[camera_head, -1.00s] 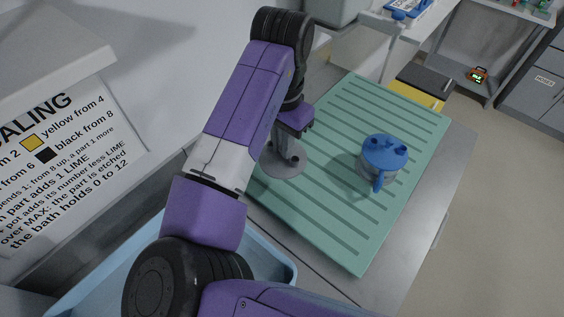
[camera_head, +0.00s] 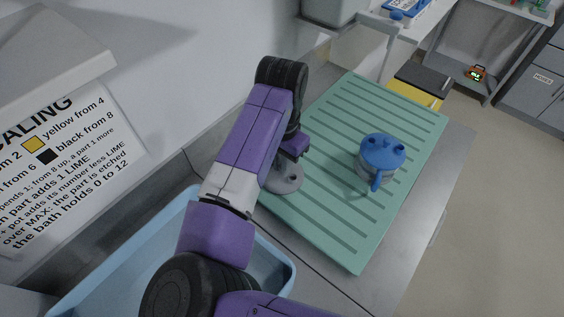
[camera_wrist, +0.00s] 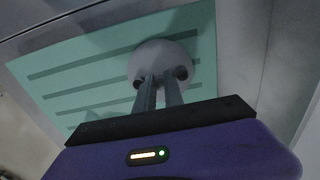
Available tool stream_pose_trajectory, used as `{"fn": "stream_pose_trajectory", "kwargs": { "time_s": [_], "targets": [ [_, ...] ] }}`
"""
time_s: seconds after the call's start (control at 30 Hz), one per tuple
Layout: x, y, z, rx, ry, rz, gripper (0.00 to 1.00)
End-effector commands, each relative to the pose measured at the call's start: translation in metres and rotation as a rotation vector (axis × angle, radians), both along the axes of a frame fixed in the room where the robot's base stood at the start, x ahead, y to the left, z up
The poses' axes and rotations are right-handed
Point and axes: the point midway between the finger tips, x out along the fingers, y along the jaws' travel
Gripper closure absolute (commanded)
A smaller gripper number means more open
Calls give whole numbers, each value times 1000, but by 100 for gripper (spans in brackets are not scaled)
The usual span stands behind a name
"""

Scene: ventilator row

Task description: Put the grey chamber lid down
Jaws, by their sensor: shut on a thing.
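The grey chamber lid (camera_head: 287,181) is a round grey disc, partly hidden behind my arm in the head view. It is over the left part of the green ribbed mat (camera_head: 330,222). In the wrist view the lid (camera_wrist: 163,62) shows with my gripper (camera_wrist: 160,82) shut on its middle, between two dark round spots. The mat's ribs (camera_wrist: 75,65) show behind it. I cannot tell whether the lid touches the mat or is held just above it.
A clear pot with a blue lid and spout (camera_head: 381,155) stands on the mat's right part. A light blue basin (camera_head: 110,277) is at the lower left. A lettered sign (camera_head: 65,165) is by the wall. The mat's front half is clear.

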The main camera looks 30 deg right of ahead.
Motion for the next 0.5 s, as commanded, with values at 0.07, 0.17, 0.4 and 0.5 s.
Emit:
{"fn": "stream_pose_trajectory", "kwargs": {
  "time_s": [0.07,0.17,0.4,0.5],
  "targets": [
    [0,0,-2,0,1,0,81],
    [0,0,-1,0,1,0,65],
    [0,0,-1,0,0,0,65],
    [0,0,2,0,-1,0,65]
  ]
}}
